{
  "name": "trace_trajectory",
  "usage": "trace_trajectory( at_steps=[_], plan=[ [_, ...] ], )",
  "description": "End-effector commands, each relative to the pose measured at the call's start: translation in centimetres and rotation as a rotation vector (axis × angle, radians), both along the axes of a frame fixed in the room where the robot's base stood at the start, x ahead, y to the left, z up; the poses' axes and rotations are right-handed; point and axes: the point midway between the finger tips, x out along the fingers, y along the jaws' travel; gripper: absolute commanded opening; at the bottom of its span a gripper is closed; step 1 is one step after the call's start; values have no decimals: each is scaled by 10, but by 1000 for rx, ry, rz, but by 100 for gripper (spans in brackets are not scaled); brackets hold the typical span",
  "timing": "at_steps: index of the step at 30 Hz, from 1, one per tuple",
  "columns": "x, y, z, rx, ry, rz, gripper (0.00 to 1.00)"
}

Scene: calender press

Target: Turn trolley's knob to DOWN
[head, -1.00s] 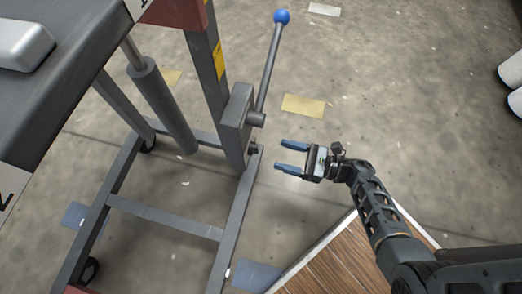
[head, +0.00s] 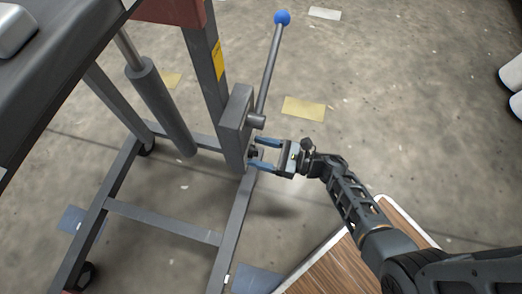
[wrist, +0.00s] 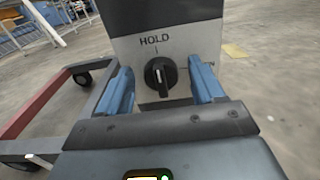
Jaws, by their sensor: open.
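The trolley's knob (wrist: 160,75) is a round black dial with a white pointer mark, on a light grey panel (wrist: 190,48) in the wrist view. The label HOLD stands above it, and the white mark points up, slightly left, near that label. Other labels are hidden or too small to read. My gripper (wrist: 162,88) is open, one blue finger on each side of the knob with gaps between. In the head view, my gripper (head: 257,153) is at the trolley's post (head: 222,110), below the lever's pivot. The knob is mostly hidden there by the fingers.
A lever with a blue ball (head: 282,18) rises just above my gripper. The trolley's lower frame (head: 165,218) and cylinder (head: 165,112) lie to the left. A wooden-topped surface (head: 345,265) is below my arm. Open floor lies to the right.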

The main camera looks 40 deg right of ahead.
Motion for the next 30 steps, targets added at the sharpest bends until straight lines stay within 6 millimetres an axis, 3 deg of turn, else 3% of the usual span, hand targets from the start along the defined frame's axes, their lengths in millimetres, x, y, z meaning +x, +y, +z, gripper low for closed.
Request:
trace_trajectory(
  at_steps=[2, 18, 30],
  plan=[
    [0, 0, 0, 0, 0, 0, 65],
    [0, 0, 0, 0, 0, 0, 13],
    [0, -1, 0, 67, 49, 0, 13]
  ],
)
